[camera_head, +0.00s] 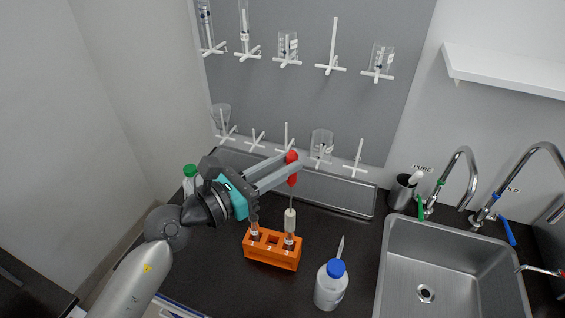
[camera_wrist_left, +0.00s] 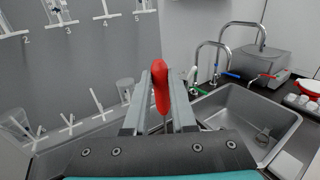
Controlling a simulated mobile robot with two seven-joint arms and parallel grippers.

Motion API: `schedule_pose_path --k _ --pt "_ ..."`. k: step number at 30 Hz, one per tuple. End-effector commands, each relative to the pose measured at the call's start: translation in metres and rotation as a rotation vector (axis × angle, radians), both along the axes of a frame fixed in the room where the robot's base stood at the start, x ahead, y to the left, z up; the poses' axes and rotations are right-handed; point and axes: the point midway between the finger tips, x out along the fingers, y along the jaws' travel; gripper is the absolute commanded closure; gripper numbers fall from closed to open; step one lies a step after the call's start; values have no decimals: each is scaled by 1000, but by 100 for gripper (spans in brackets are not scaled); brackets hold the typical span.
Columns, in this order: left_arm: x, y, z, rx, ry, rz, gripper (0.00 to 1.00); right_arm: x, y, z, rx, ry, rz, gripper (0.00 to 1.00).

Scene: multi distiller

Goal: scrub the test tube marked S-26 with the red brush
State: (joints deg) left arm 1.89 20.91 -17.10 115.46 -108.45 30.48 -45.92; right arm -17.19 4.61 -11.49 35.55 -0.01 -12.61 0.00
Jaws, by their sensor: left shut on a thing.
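My left gripper (camera_head: 293,166) is shut on the red handle of the brush (camera_head: 292,181). The handle also stands upright between the fingers in the left wrist view (camera_wrist_left: 161,88). The brush's thin shaft points down to its pale bristle head (camera_head: 290,218), above the right part of the orange rack (camera_head: 270,258). A test tube (camera_head: 289,239) stands in that right hole, lined up with the bristles. I cannot tell how far the bristles are inside it. Another tube (camera_head: 254,230) stands in the rack's left hole. The S-26 marking is not readable on either tube.
A white bottle with a blue cap (camera_head: 331,288) stands right of the rack. A steel sink (camera_head: 455,270) with taps is at the right. A pegboard (camera_head: 310,90) with glassware rises at the back, above a metal tray (camera_head: 340,194).

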Motion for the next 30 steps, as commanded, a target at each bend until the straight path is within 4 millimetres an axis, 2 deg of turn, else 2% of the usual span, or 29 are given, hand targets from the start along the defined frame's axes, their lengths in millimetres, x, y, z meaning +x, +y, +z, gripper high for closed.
schedule_pose_path --k 1,30 --pt "0 0 -8 1 1 0 100 0 0 -7 0 0 0 0" --pt "0 0 -85 1 0 0 100 0 0 -75 0 0 -1 0"
